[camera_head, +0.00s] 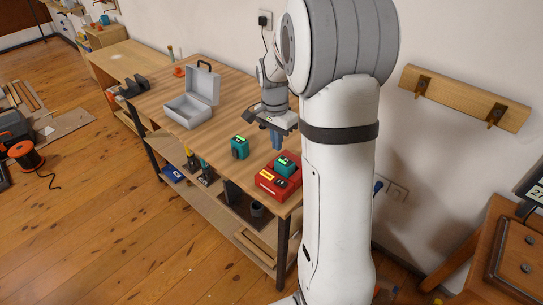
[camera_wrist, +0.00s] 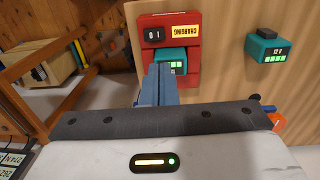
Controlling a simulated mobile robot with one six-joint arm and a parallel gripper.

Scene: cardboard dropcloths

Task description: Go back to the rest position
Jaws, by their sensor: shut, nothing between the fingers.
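My gripper (camera_head: 276,138) is shut and empty, held above the wooden workbench. Its closed blue fingers (camera_wrist: 158,84) show in the wrist view in front of a teal battery. A red charger (camera_head: 276,186) with a yellow label sits near the bench's front right corner, and the teal battery (camera_head: 285,166) is seated on it. The charger (camera_wrist: 168,22) also shows in the wrist view, with green lights on its battery (camera_wrist: 171,57). A second teal battery (camera_head: 240,147) stands on the bench left of the charger; it also shows in the wrist view (camera_wrist: 268,50).
An open grey metal toolbox (camera_head: 190,108) stands on the workbench (camera_head: 160,92), left of my gripper. A lower shelf (camera_head: 207,197) holds tools and a cup. A wall rail (camera_head: 465,97) is at the right. Wooden floor (camera_head: 110,220) lies open in front.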

